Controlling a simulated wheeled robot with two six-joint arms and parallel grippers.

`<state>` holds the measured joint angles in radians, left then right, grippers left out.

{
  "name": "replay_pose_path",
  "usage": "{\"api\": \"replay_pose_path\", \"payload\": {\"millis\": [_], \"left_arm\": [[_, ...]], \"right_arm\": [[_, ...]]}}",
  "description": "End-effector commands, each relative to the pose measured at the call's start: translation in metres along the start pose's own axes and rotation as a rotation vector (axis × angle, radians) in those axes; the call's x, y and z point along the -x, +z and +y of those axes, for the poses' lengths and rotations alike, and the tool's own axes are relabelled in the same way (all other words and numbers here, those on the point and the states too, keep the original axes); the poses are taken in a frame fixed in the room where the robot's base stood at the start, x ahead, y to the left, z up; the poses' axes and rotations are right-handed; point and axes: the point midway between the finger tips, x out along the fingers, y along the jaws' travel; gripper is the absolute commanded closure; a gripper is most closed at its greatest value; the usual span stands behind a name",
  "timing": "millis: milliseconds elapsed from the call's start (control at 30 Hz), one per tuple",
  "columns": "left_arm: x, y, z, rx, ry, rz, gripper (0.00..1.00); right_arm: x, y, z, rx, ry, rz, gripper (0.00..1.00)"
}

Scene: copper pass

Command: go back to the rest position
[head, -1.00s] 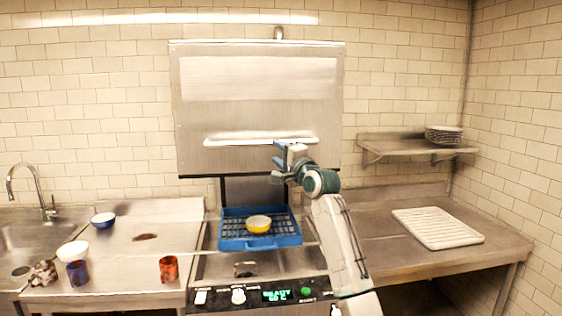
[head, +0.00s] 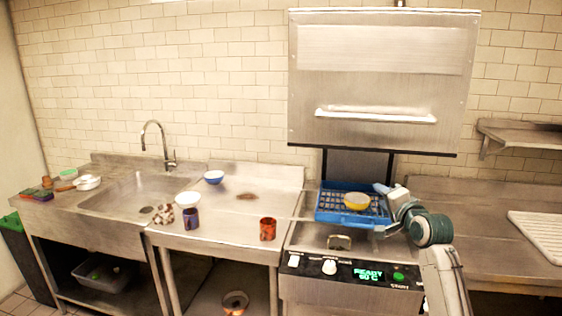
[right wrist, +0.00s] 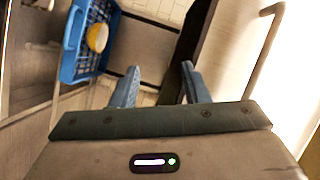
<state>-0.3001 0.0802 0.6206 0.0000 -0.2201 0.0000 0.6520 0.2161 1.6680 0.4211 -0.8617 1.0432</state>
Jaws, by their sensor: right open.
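My right gripper (head: 384,190) is at the right side of the blue rack in the head view, in front of the raised dishwasher hood. In the right wrist view its two fingers (right wrist: 158,88) stand apart with nothing between them. The blue rack (head: 330,216) sits in the dishwasher with a yellow bowl (head: 356,201) in it. The rack (right wrist: 72,42) and the bowl (right wrist: 97,38) lie left of the fingers in the wrist view. My left gripper does not show.
The dishwasher hood (head: 380,75) is raised, its handle (head: 375,116) above the rack. A red cup (head: 267,229), a blue cup (head: 191,219), a patterned cup (head: 164,213), a white bowl (head: 187,198) and a blue bowl (head: 214,177) stand on the left counter. A white drying mat (head: 540,232) lies right.

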Motion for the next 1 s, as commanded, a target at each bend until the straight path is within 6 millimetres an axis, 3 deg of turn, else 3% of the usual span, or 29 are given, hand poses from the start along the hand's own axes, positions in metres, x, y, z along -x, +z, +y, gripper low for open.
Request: {"api": "replay_pose_path", "payload": {"millis": [33, 200, 367, 500, 700, 800, 1000], "left_arm": [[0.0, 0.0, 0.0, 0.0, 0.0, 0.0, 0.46], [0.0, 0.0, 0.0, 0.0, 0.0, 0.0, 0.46], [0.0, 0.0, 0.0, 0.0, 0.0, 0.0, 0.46], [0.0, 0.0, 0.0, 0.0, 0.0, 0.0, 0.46], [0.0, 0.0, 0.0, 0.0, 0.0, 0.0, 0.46], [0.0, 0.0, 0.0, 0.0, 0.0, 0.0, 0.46], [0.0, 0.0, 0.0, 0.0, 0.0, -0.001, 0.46]], "right_arm": [[0.013, 0.023, 0.034, 0.06, 0.059, -0.027, 0.59], [0.065, 0.085, 0.124, 0.273, 0.235, -0.125, 0.59], [0.132, 0.137, 0.196, 0.461, 0.385, -0.244, 0.59], [0.2, 0.175, 0.246, 0.617, 0.504, -0.368, 0.59], [0.306, 0.216, 0.295, 0.811, 0.648, -0.566, 0.59], [0.346, 0.227, 0.306, 0.877, 0.694, -0.647, 0.59], [0.404, 0.24, 0.316, 0.961, 0.751, -0.767, 0.59]]}}
